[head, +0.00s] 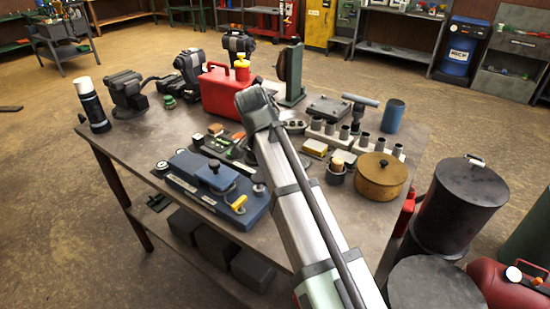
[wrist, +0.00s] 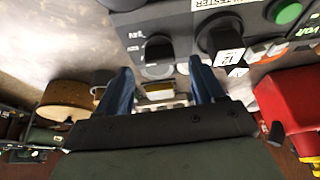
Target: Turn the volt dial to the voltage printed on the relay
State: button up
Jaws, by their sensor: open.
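In the wrist view, a dark grey tester panel (wrist: 188,20) fills the top, with part of its lettering readable as "TESTER". A black dial (wrist: 158,50) on a pale round base sits on it, with small marks I cannot read. To its right is a black block (wrist: 218,36) with a white label, possibly the relay; its print looks like "12" but is blurred. My gripper (wrist: 163,88) is open, its two blue fingers apart with nothing held between them. The dial appears beyond the gap between the fingers. In the head view my arm hides the gripper and much of the tester.
A green button (wrist: 288,11) is at the wrist view's upper right. A red can (head: 219,93) stands behind my arm. A blue machine (head: 195,190) sits front left, a brown round pot (head: 380,178) to the right. The table (head: 130,140) is crowded, clearer at its left.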

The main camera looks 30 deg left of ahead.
jog(key=v, duration=1)
jog(key=shift+s+r, duration=0.2)
jog(key=shift+r, duration=0.05)
jog(key=shift+w, duration=0.1)
